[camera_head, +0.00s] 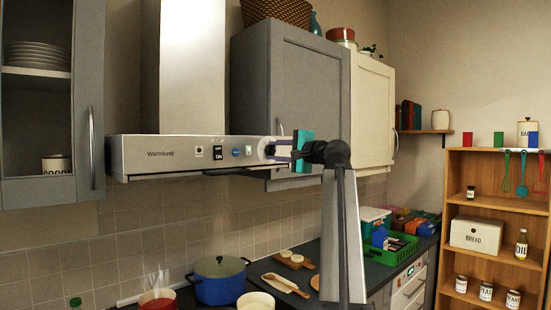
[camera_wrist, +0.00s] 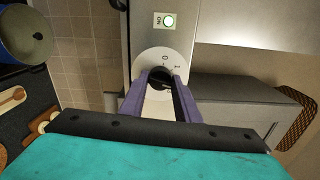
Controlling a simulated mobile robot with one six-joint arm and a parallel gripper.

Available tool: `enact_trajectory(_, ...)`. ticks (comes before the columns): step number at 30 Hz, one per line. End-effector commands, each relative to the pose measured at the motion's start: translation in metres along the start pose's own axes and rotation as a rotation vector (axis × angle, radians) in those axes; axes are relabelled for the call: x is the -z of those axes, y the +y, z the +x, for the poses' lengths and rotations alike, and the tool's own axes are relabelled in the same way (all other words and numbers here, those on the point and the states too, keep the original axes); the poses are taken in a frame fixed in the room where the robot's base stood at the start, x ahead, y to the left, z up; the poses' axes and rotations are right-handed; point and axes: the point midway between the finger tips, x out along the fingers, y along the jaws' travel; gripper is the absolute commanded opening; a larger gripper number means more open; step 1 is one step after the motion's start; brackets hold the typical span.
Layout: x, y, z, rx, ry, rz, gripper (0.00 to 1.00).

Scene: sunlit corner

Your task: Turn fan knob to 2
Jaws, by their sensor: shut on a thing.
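The range hood (camera_head: 190,152), marked "Wärmlund", has its control panel facing out. Its fan knob is dark and sits on a round white dial (camera_wrist: 146,58), seen in the wrist view. I cannot tell which mark the knob points at.
Grey wall cabinets (camera_head: 292,85) flank the hood. Below, a blue pot (camera_head: 219,281), a red pot (camera_head: 157,300) and a green crate (camera_head: 395,258) stand on the counter. A wooden shelf (camera_head: 500,205) stands at right.

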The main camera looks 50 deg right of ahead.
Motion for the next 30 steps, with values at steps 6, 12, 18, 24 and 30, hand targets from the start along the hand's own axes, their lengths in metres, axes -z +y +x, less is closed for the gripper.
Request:
enact_trajectory(6,0.0002,0.0014,-0.0002,-0.002,0.0,-0.071,0.07)
enact_trajectory(12,0.0001,0.0008,-0.0004,-0.003,0.0,-0.088,0.07)
enact_trajectory(18,0.0002,0.0008,-0.0004,-0.003,0.0,-0.087,0.07)
enact_trajectory(24,0.0003,0.0007,-0.0004,-0.002,0.0,-0.086,0.47)
enact_trajectory(30,0.0004,0.0004,-0.0004,-0.001,0.001,-0.085,0.47)
